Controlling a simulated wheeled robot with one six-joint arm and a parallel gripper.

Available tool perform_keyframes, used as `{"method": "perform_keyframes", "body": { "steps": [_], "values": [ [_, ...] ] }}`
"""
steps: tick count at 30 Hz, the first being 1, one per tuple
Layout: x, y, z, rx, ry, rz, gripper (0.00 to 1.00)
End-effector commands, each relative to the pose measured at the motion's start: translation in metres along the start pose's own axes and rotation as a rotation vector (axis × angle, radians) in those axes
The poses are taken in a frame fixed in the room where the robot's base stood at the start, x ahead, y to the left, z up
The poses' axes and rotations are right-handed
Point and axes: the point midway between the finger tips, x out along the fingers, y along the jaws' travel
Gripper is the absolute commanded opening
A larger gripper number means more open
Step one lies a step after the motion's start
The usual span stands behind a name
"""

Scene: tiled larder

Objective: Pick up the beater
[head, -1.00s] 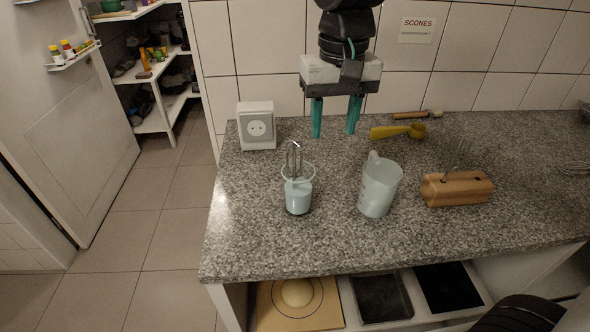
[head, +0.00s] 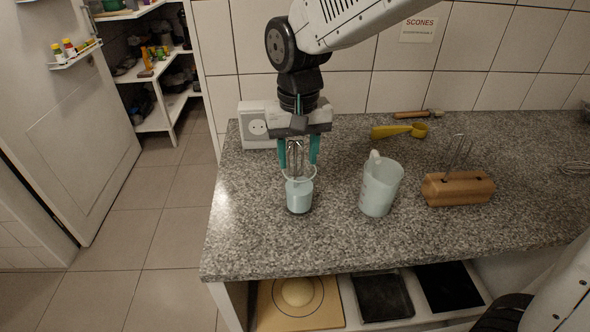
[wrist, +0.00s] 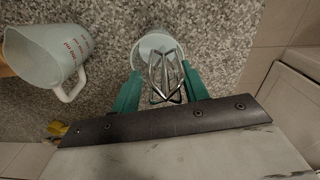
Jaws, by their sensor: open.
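The beater (head: 297,155), with bare metal wire loops, stands with its loops up in a clear glass (head: 299,194) that holds something pale blue-white, near the counter's left part. My gripper (head: 299,163) is above the glass, open, with one teal finger on each side of the beater's loops. In the wrist view the beater (wrist: 166,78) shows between the two fingers, and the glass (wrist: 157,45) lies beyond it. I cannot tell whether either finger touches the wires. The beater's lower end is hidden in the glass.
A jug (head: 380,187) stands to the right of the glass. A wooden block (head: 458,189) holding a wire piece is farther right. A yellow scoop (head: 400,131) lies behind, and a white socket box (head: 256,126) stands behind left. The counter's front area (head: 330,245) is clear.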

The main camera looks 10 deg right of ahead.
Motion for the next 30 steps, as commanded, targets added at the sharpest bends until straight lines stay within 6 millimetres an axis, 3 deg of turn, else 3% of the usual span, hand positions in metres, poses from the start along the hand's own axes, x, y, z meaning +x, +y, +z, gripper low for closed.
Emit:
{"method": "perform_keyframes", "body": {
  "steps": [4, 8, 22, 26, 30],
  "values": [
    [0.0, 0.0, 0.0, 0.0, 0.0, 0.0, 0.45],
    [0.0, 0.0, 0.0, 0.0, 0.0, 0.0, 0.11],
    [-0.007, 0.0, 0.0, 0.0, 0.002, -0.001, 0.1],
    [-0.023, 0.0, 0.0, 0.0, 0.004, -0.001, 0.1],
    [-0.052, 0.0, -0.001, 0.0, 0.006, -0.002, 0.1]
  ]
}}
